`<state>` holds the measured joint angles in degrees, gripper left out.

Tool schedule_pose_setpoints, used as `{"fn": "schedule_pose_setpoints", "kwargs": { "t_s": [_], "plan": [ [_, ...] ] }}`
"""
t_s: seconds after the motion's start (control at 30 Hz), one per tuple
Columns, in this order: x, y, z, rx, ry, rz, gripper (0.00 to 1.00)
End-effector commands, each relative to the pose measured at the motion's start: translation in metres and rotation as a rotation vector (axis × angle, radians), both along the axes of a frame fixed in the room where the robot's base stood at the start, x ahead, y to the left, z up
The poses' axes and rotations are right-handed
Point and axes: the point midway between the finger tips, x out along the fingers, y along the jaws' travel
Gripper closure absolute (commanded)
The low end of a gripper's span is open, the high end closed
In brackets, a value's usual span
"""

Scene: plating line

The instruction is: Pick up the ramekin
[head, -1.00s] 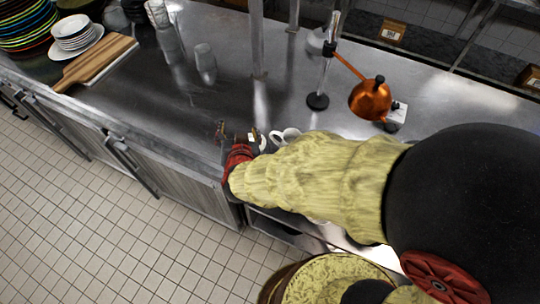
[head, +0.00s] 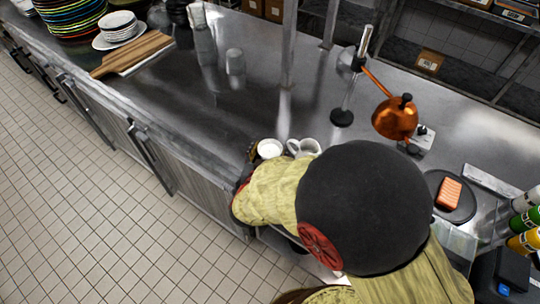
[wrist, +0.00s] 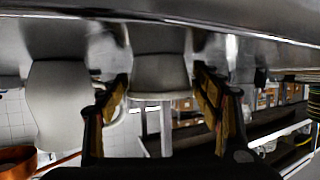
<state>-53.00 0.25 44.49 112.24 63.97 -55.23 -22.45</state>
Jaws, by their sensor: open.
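The white ramekin (head: 270,149) stands on the steel counter near its front edge in the head view. In the wrist view, which is upside down, the ramekin (wrist: 158,72) is pale grey and lies between my two fingers. My gripper (wrist: 160,84) is open, with one finger to each side of the ramekin and a gap visible near the fingertips. I cannot tell how deep the ramekin sits between them. In the head view my arm hides most of the gripper.
A white mug (head: 307,147) stands close beside the ramekin; it also shows in the wrist view (wrist: 58,105). A copper lamp (head: 395,118) on a stand, a dark plate (head: 462,210) with an orange piece, and a clear glass (head: 235,62) are farther off. Open counter lies behind the ramekin.

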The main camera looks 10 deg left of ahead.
Motion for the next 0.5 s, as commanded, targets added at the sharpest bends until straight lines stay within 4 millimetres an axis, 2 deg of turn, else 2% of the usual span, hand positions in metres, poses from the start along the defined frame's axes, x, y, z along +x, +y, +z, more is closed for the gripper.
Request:
{"fn": "schedule_pose_setpoints", "kwargs": {
  "t_s": [0.1,0.3,0.5],
  "plan": [
    [0.0064,0.0002,-0.0018,0.001,-0.001,0.001,0.35],
    [0.0066,0.0005,-0.0008,0.001,-0.001,0.001,0.35],
    [0.0064,0.0004,-0.0009,0.001,-0.001,0.001,0.46]
  ]
}}
